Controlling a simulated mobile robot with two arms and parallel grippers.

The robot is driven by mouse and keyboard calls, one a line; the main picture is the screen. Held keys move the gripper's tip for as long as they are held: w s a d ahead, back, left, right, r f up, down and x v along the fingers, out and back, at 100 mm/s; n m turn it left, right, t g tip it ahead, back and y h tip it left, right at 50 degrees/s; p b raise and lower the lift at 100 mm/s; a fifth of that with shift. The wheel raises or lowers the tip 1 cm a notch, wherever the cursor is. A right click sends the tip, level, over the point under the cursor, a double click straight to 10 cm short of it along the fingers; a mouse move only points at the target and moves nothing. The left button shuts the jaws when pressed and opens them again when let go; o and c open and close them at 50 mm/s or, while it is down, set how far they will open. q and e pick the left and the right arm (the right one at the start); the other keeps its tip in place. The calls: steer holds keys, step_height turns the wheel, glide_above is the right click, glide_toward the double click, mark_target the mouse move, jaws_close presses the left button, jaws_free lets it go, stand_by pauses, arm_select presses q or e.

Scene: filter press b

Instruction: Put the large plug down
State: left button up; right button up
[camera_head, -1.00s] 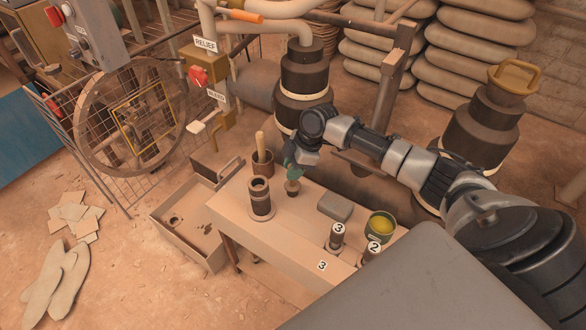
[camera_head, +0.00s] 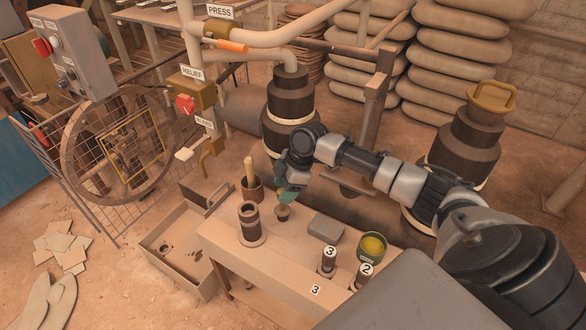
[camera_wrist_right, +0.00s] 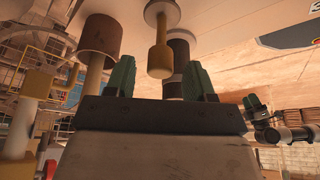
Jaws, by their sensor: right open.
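The large plug (camera_head: 283,213), a brown piece with a round foot, stands on the workbench (camera_head: 226,245) below my right gripper (camera_head: 287,196). In the right wrist view the plug (camera_wrist_right: 160,58) shows a disc, a thin yellowish neck and a thicker end. It lies between the two green fingers of my right gripper (camera_wrist_right: 160,82), with a gap on both sides. The fingers are open and hold nothing. In the head view they partly hide the plug's top.
A dark flanged cylinder (camera_head: 249,222) stands left of the plug, with a cup (camera_head: 252,188) behind it. A grey block (camera_head: 326,227), a green tin (camera_head: 372,248) and numbered dark pieces (camera_head: 328,260) stand to the right. An open box (camera_head: 178,268) is left of the bench.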

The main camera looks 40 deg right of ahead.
arm_select(q)
step_height(320, 180, down, 8)
steer(key=p, duration=0.2)
steer(key=shift+s+r+g, duration=0.2)
steer(key=shift+s+g, duration=0.05)
steer(key=shift+g, duration=0.05)
arm_select(e)
steer(key=v, duration=1)
